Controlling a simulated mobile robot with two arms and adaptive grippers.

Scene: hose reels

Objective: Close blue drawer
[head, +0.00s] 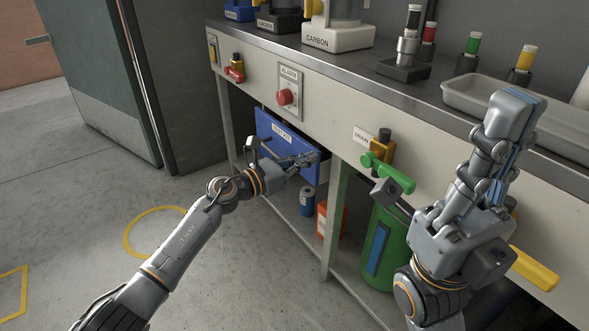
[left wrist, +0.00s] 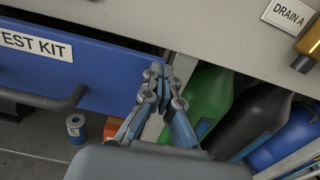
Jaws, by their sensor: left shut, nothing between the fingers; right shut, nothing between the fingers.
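The blue drawer (head: 272,128), labelled TEST KIT, sits under the counter in the head view. It stands partly out, with its side showing at its right end. In the left wrist view the drawer front (left wrist: 100,72) fills the left, with a dark gap above it and a dark bar handle (left wrist: 50,100). My left gripper (head: 312,158) is shut and empty at the right end of the drawer front. Its fingertips (left wrist: 160,72) overlap the drawer's edge; I cannot tell whether they touch. My right gripper (head: 520,105) is shut and empty, raised before the counter at the right.
A green cylinder (head: 380,240) stands right of the drawer; a blue can (head: 307,200) and orange box (head: 332,218) sit below. A red alarm button (head: 284,97) and green valve handle (head: 388,172) project from the counter front. The floor at left is clear.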

